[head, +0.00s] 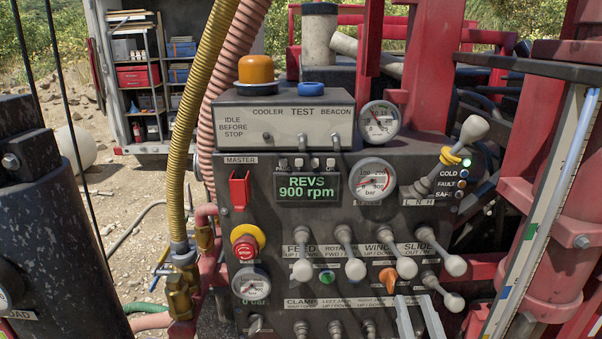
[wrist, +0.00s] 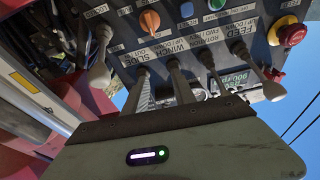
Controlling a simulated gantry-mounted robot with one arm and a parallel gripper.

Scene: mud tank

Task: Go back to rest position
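My gripper (head: 415,298) shows at the bottom edge of the head view, in front of the lower right of the control panel (head: 300,222). Its two light grey fingers point up with a narrow gap between them, and I see nothing held there. The rest of the gripper is cut off by the frame. A white-knobbed lever (head: 454,301) is close to the right of the fingers; I cannot tell whether they touch. In the wrist view, my gripper's body fills the lower part, and the panel's levers hang close beyond it, partly hidden.
The SLIDE lever knob (head: 456,265) and orange knob (head: 378,267) are above the gripper. The red emergency stop (head: 245,247) is at panel left. The display (head: 308,188) reads REVS 900 rpm. Yellow hose (head: 190,110) and red frame (head: 560,200) flank the panel.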

